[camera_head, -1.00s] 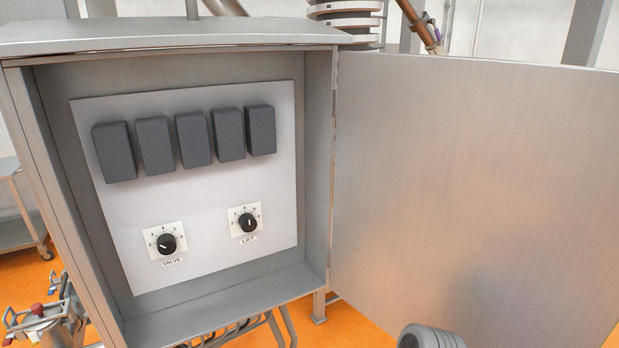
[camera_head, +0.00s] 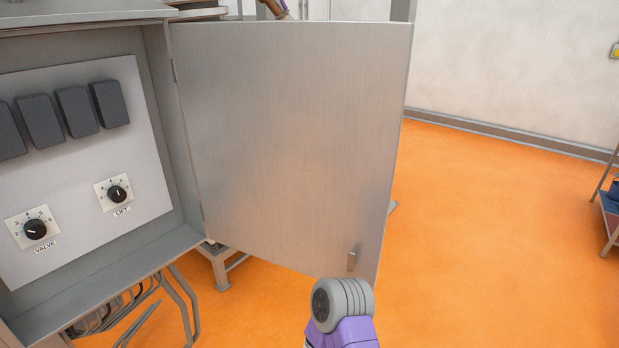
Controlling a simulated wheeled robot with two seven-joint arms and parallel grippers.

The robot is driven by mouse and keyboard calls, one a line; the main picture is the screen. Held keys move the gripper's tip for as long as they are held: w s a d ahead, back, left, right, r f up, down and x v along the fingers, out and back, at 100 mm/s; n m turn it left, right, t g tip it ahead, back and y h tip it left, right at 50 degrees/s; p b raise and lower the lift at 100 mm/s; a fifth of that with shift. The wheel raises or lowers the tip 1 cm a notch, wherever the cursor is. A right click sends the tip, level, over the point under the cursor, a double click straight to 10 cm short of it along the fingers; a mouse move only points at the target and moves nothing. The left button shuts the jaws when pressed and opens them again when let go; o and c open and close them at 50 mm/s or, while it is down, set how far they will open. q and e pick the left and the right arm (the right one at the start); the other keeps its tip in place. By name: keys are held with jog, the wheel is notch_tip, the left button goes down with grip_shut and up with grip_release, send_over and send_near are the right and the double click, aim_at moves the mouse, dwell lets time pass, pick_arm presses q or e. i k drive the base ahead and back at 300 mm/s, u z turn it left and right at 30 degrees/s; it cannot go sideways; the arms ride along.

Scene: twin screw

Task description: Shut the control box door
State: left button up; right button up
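The control box (camera_head: 160,115) stands open at the left of the head view, its grey panel showing dark blocks and the VALVE and LIFT dials. Its metal door (camera_head: 285,130) is swung wide open on the hinge at the box's right edge. Neither gripper's fingers show.
Orange floor (camera_head: 490,220) is clear to the right of the door. A shelf or cart (camera_head: 609,212) stands at the far right edge. Cables and pipes (camera_head: 150,300) hang under the box, beside its metal leg (camera_head: 220,270).

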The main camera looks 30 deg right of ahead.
aim_at(294, 126)
jog(key=z, duration=3)
jog(key=i, duration=3.4)
jog(key=u, duration=4.6)
jog(key=i, duration=1.65)
jog(key=u, duration=0.05)
